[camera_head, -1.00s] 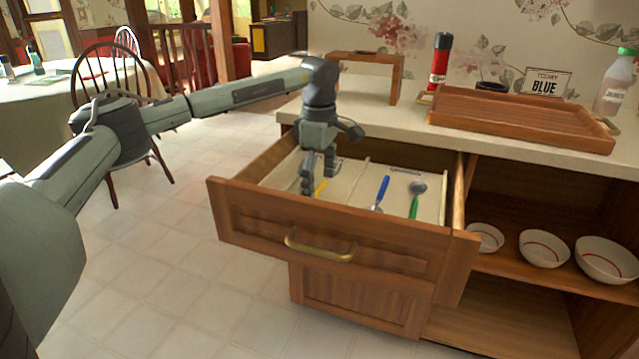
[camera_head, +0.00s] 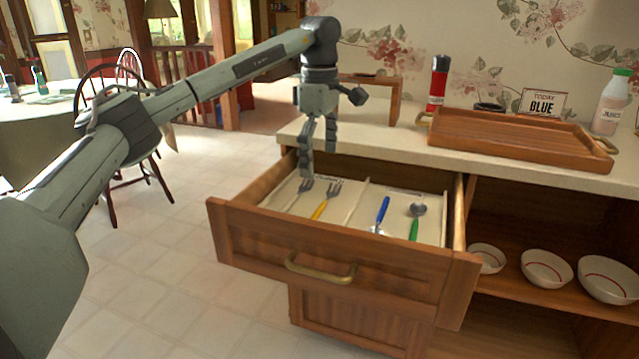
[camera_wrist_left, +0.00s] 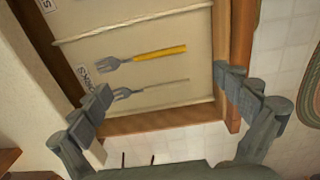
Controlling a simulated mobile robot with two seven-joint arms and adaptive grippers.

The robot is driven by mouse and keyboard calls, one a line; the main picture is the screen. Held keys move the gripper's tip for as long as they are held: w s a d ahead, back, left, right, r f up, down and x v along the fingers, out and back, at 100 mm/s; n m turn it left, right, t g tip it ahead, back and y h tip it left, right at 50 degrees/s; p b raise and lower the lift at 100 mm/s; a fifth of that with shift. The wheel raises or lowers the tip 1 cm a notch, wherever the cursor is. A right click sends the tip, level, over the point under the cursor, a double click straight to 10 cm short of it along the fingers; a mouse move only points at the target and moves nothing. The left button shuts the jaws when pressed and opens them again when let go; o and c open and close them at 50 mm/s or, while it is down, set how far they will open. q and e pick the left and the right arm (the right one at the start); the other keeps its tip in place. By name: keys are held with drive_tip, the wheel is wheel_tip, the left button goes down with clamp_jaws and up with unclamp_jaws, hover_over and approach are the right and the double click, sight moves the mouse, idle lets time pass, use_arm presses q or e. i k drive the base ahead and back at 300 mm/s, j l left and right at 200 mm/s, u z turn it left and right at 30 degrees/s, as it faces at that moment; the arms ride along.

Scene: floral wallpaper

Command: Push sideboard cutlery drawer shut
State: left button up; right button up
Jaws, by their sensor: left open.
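The sideboard's cutlery drawer (camera_head: 285,247) is pulled out, with a wooden front and a brass handle (camera_head: 320,269). In it lie a yellow-handled fork (camera_head: 325,201), another fork (camera_head: 301,194), a blue-handled utensil (camera_head: 382,212) and a green-handled spoon (camera_head: 415,222). My left gripper (camera_head: 319,165) points down over the drawer's left compartment, apart from the handle. In the left wrist view its fingers (camera_wrist_left: 172,95) are spread wide, with nothing between them in their grip, and the yellow fork (camera_wrist_left: 140,58) and grey fork (camera_wrist_left: 150,88) lie below. My right gripper is not in view.
The sideboard top (camera_head: 480,158) holds a wooden tray (camera_head: 515,130), a red bottle (camera_head: 438,85), a sign (camera_head: 543,104) and a white bottle (camera_head: 611,103). Bowls (camera_head: 546,268) stand on the open shelf at right. A chair (camera_head: 112,95) and table are at left. The floor before the drawer is clear.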

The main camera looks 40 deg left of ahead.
sight(433, 280)
drive_tip(key=k, duration=1)
